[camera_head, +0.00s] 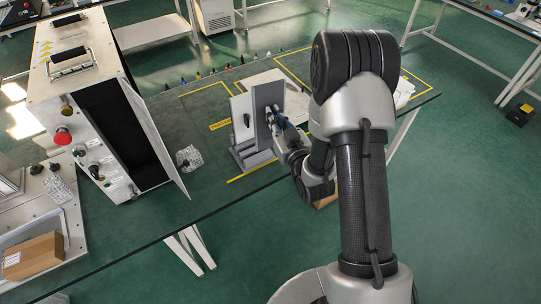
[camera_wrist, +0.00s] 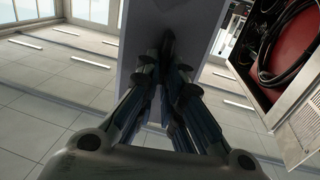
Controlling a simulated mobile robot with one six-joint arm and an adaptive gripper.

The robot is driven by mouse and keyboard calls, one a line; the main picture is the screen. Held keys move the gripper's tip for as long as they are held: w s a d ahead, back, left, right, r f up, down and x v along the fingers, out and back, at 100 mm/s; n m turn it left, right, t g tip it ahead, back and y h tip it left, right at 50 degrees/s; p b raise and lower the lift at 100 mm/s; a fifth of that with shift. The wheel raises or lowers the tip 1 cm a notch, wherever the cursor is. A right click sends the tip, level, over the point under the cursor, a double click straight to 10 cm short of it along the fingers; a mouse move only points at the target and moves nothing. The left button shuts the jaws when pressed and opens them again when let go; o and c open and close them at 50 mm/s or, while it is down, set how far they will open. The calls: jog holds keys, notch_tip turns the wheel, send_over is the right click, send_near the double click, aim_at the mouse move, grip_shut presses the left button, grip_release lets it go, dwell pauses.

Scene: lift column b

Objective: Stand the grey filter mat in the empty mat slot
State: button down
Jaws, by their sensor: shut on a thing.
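The grey filter mat (camera_head: 266,97) is an upright flat panel above the work table. My gripper (camera_head: 274,118) is at its right face, shut on a part of it. In the wrist view the mat (camera_wrist: 143,22) rises between and beyond my fingers (camera_wrist: 168,50), which close together against its face. A grey slotted stand (camera_head: 256,161) is on the table at the mat's lower edge. A paler panel with a dark knob (camera_head: 240,117) stands upright just left of the grey mat. The empty slot cannot be made out, and whether the mat touches the stand is unclear.
A tall open cabinet (camera_head: 92,60) with its door (camera_head: 155,140) swung out stands at the left. A clear crumpled item (camera_head: 188,158) lies between the door and the stand. Small coloured items line the table's back edge. Bare green table lies in front.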

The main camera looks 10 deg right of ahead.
jog(key=s+f+n+y, duration=0.1)
jog(key=s+f+y, duration=0.1)
jog(key=s+f, duration=0.3)
notch_tip(320, 180, down, 4)
jog(key=shift+s+d+f+n+g, duration=0.1)
jog(key=shift+s+d+n+g, duration=0.1)
jog(key=shift+n+g, duration=0.15)
jog(key=b+x, duration=0.4)
jog(key=x, duration=0.8)
jog(key=shift+w+a, duration=0.25)
jog(key=shift+a, duration=0.1)
dwell(0.4)
jog(key=shift+f+b, duration=2.2)
jog(key=shift+b, duration=0.55)
dwell(0.9)
jog(key=c, duration=1.7)
grip_release()
